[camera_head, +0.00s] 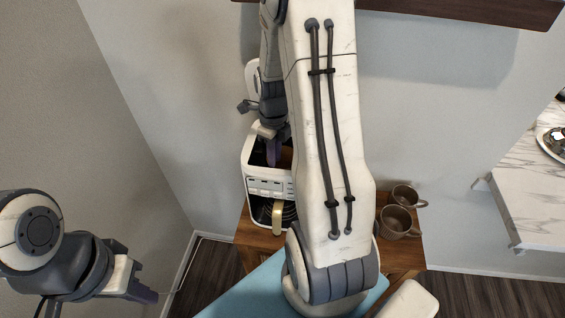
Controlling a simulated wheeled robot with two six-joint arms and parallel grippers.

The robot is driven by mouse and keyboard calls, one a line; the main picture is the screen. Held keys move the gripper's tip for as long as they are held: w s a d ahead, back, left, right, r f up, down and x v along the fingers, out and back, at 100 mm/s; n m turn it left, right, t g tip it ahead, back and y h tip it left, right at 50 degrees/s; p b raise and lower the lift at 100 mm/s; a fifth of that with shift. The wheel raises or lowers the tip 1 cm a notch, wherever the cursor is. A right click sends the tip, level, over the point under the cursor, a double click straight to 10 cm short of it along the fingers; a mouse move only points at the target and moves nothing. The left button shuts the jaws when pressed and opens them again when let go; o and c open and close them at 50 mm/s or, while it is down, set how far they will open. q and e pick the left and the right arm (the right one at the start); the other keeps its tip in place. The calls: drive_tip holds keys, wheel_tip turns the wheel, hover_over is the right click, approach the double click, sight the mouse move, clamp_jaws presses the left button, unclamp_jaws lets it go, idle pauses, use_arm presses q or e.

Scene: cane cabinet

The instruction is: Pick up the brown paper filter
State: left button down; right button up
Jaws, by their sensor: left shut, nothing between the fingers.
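A white coffee maker (247,160) stands on the small wooden table, its top open. My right gripper (273,155) points down into that opening, and its fingertips are partly hidden by the machine and by my arm. Whether its fingers are apart or hold anything cannot be told. A brown patch shows inside the opening beside the fingers; I cannot tell whether it is the brown paper filter. No other sign of the filter is visible. My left gripper (145,293) is shut and empty at the lower left, well away from the coffee maker.
Two brown mugs (396,222) stand on the right of the wooden table (408,258). My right arm hides the table's middle. A marble counter (525,195) with a plate (550,143) is at the right. A dark shelf (470,8) hangs above. Walls close in behind and at the left.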

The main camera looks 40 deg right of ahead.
drive_tip(key=shift+f, duration=1.2)
clamp_jaws()
idle(0.5)
